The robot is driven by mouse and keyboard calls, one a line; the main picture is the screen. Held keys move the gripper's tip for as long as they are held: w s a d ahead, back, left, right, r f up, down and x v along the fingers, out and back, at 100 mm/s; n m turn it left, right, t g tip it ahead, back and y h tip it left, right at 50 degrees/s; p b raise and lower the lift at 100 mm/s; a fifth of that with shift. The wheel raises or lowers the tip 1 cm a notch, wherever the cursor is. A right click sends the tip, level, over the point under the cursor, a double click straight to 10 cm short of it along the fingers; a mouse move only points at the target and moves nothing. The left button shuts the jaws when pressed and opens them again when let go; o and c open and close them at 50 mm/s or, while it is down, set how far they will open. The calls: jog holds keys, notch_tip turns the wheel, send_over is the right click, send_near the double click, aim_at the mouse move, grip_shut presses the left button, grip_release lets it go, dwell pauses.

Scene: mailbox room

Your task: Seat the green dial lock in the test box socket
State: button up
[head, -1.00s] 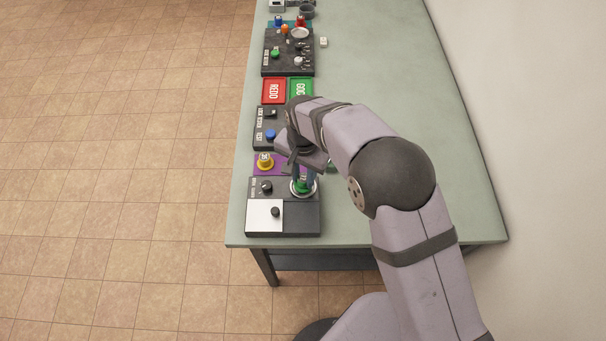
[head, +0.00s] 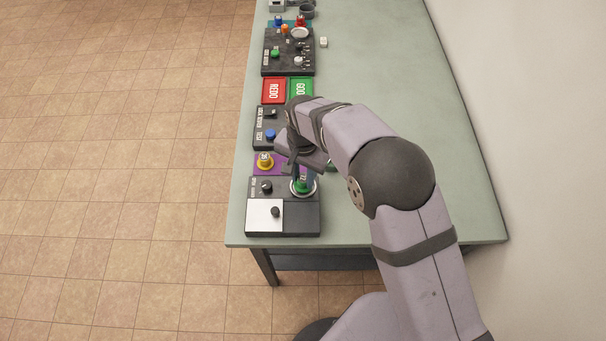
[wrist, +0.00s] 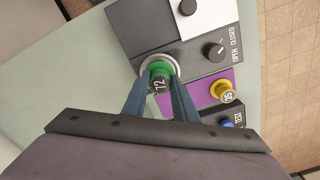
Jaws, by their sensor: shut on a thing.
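The test box (head: 302,220) is the dark box at the near end of the table, with a white panel and a black knob. Its round socket has a pale ring (wrist: 146,64). The green dial lock (wrist: 160,68) is upright at this ring, its numbered dark dial facing the wrist camera. It also shows in the head view (head: 301,187). My gripper (wrist: 162,80) is shut on the lock, one finger on each side. The ring surrounds the lock's green part in both views. The lock's underside is hidden, so I cannot tell how deep it sits.
A yellow dial lock (head: 265,161) stands on a purple mat (wrist: 206,98) beside the test box. A dark box with a blue dial (head: 270,134), red (head: 273,91) and green trays, and another dark panel (head: 272,63) lie farther along. The table's right side is clear.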

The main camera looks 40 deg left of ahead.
jog(key=shift+f+b, duration=0.4)
jog(key=shift+f, duration=0.25)
jog(key=o, duration=1.1)
jog(key=shift+o, duration=1.4)
jog(key=shift+r, duration=0.15)
jog(key=shift+r+p, duration=2.1)
jog(key=shift+r, duration=0.8)
